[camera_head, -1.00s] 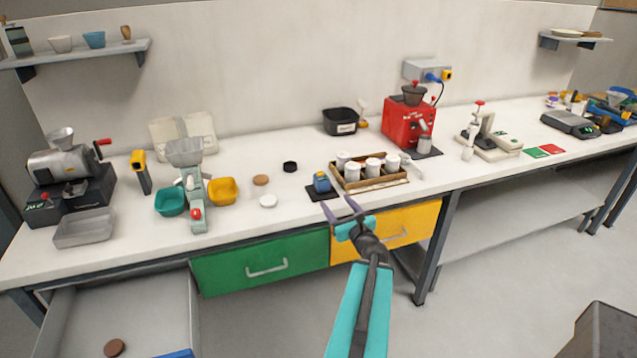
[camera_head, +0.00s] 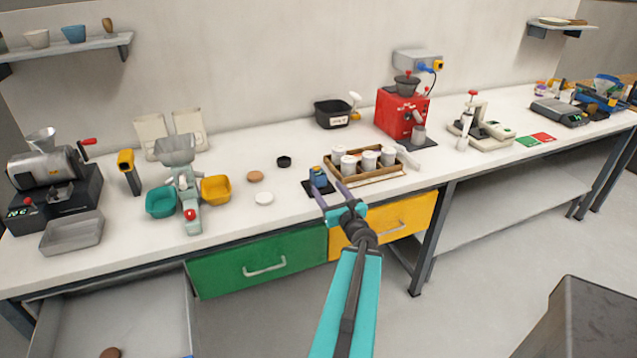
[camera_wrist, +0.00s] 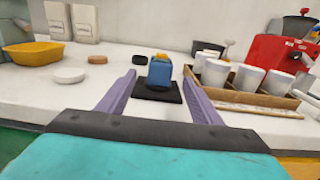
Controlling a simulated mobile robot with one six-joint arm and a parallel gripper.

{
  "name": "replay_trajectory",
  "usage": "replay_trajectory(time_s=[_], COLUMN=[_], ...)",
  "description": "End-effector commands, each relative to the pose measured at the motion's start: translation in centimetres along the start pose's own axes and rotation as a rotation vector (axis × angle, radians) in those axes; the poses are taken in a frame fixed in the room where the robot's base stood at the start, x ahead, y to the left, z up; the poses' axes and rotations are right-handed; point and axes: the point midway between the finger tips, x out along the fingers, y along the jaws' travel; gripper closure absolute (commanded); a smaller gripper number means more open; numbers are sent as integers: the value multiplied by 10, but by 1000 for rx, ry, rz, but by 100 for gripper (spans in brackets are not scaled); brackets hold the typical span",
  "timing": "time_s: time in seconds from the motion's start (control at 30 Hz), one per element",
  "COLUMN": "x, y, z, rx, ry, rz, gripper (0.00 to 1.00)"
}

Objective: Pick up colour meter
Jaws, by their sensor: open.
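The colour meter looks to be the small blue block with a yellow top (camera_head: 318,178), standing on a black mat (camera_head: 310,189) near the bench's front edge. It also shows in the wrist view (camera_wrist: 160,71), upright and centred beyond my fingers. My gripper (camera_head: 332,193) has its two purple fingers apart at the bench's front edge. In the wrist view my gripper (camera_wrist: 158,92) is open and empty, with one finger on each side of the line to the blue block. The black mat (camera_wrist: 157,93) lies between or just beyond the fingertips; the exact depth is unclear.
A wooden tray (camera_head: 378,178) with several white cups stands close to the right of the mat. A white disc (camera_head: 264,198), a brown disc (camera_head: 255,176) and a black disc (camera_head: 284,161) lie to the left. An open drawer (camera_head: 120,310) juts out at lower left.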

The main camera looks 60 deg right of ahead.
Motion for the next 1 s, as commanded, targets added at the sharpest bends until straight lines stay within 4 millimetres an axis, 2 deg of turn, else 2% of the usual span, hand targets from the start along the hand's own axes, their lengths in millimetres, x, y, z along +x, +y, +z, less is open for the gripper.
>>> replay_trajectory(time_s=[0.87, 1.0], x=[26, 42], y=[-2, -3], z=[-3, 1], rx=[-2, 0], ry=[-1, 0], rz=[-4, -3], gripper=[41, 41])
